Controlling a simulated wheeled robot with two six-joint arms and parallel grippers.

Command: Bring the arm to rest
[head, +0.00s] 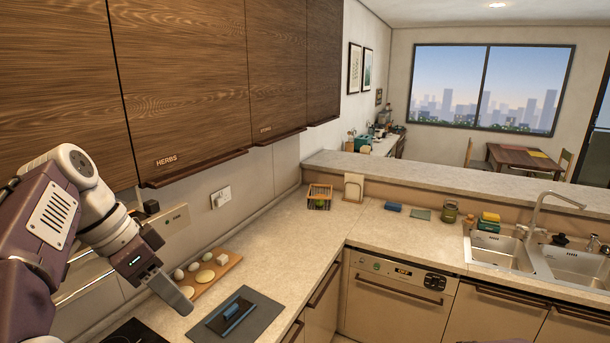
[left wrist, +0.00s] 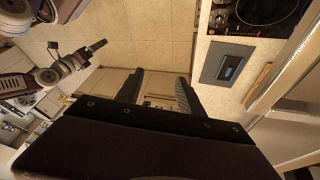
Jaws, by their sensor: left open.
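My left gripper (head: 170,287) is at the left of the head view, above the counter's left part and close to the upper cabinets. Its fingers point down and to the right. In the left wrist view its two dark fingers (left wrist: 158,88) stand apart with nothing between them, so it is open and empty. My right arm shows at the left of the left wrist view, and its gripper (left wrist: 97,46) is partly visible there; I cannot tell how its fingers stand.
A wooden board (head: 222,270) with pale round foods and a grey mat (head: 262,322) with a blue item lie on the counter near the left gripper. Wooden wall cabinets (head: 190,70) hang above. The corner counter (head: 310,230) has bare room. A double sink (head: 500,250) is at right.

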